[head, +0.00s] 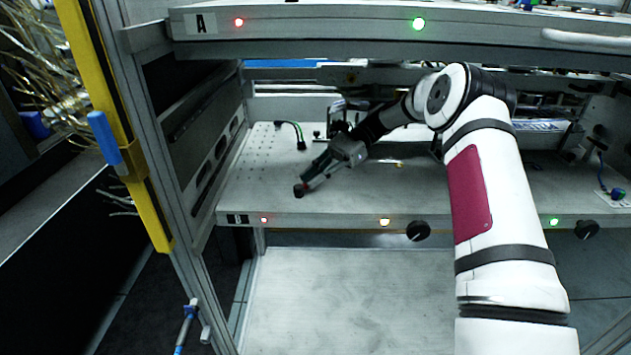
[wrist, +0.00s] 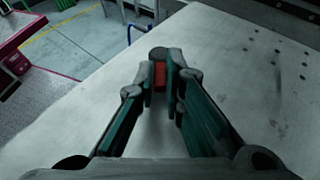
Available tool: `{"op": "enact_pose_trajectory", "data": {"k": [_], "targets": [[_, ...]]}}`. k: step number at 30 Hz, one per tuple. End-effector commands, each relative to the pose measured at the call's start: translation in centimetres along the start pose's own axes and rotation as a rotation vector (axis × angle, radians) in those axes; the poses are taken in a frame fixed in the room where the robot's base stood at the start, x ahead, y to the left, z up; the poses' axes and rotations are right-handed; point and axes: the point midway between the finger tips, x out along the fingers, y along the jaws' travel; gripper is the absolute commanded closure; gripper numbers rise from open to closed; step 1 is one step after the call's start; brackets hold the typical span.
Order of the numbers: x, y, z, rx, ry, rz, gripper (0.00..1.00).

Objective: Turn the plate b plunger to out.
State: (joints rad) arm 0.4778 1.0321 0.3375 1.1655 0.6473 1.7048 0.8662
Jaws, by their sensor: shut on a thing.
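The plate b plunger shows as a small dark knob (head: 298,191) with a red part below it, near the front left of the plate marked B (head: 340,205). In the wrist view its red part (wrist: 160,77) sits between the fingertips, with the dark round cap just beyond. My gripper (head: 308,183) reaches down to it from the right and is shut on it. In the wrist view the fingers (wrist: 160,75) are close on both sides of the red part. The plunger's lower end is hidden by the fingers.
Plate A (head: 320,28) hangs above my arm. A black knob (head: 418,231) and small lights sit on plate B's front edge. A cable with a black end (head: 300,142) stands behind the gripper. A yellow post (head: 110,110) is at the left. Plate B's left part is mostly clear.

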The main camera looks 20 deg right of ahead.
Motion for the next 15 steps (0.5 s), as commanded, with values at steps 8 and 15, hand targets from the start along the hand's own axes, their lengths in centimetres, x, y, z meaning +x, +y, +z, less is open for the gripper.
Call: {"op": "enact_pose_trajectory", "data": {"k": [8, 15], "targets": [[-0.02, -0.18, 0.01, -0.013, 0.001, 0.029, 1.00], [-0.02, -0.18, 0.04, -0.013, 0.001, 0.028, 1.00]]}}
